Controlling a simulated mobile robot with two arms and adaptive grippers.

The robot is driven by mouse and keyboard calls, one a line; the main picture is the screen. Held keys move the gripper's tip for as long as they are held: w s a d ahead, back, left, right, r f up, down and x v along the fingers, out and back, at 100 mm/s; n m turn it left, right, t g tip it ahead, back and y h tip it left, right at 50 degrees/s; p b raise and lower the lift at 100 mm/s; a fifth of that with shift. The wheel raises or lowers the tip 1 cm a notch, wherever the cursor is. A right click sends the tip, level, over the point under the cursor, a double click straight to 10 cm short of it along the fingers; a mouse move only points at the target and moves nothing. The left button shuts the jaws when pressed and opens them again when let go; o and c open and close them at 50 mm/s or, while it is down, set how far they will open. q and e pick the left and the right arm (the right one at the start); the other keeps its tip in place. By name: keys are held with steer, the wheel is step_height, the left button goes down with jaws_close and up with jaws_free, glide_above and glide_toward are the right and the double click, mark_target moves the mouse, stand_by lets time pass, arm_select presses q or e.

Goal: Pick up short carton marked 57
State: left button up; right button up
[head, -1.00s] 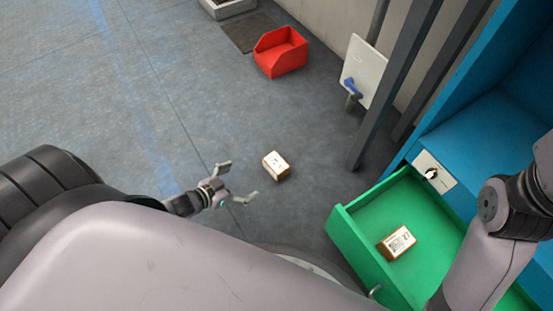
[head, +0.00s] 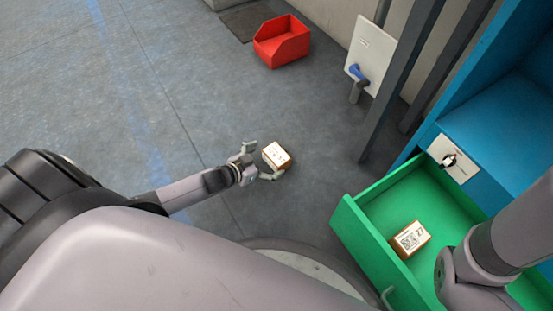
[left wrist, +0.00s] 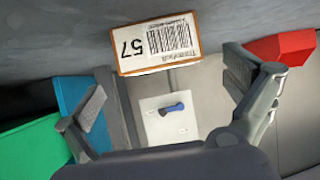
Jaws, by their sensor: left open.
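The short carton marked 57 (left wrist: 155,44) is brown with a white barcode label, which appears upside down in the left wrist view. In the head view this carton (head: 277,155) appears to rest on the grey floor, left of the green drawer. My left gripper (head: 264,160) is open at the carton's left side, its lower finger overlapping the carton's lower edge; contact cannot be told. In the left wrist view the open fingers (left wrist: 167,85) are spread wide, with the carton ahead of them. My right arm shows at lower right, but its gripper is out of view.
Another carton, marked 27 (head: 409,239), lies in the open green drawer (head: 352,238) of the blue cabinet (head: 497,129). A red bin (head: 282,44) stands on the floor farther back. Grey posts and a white panel (head: 369,54) stand at right. Floor at left is clear.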

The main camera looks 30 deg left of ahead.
mark_target(277, 154)
arm_select(q)
steer(key=b+x, duration=0.3)
steer(key=shift+w, duration=0.25)
steer(key=shift+w+d+f+b, duration=0.2)
steer(key=shift+w+d+b, duration=0.15)
steer(key=shift+w, duration=0.2)
steer(key=shift+a, duration=0.1)
steer(key=shift+c, duration=0.5)
steer(key=c, duration=1.3)
steer(key=shift+c, duration=0.3)
steer(key=shift+r, duration=0.15)
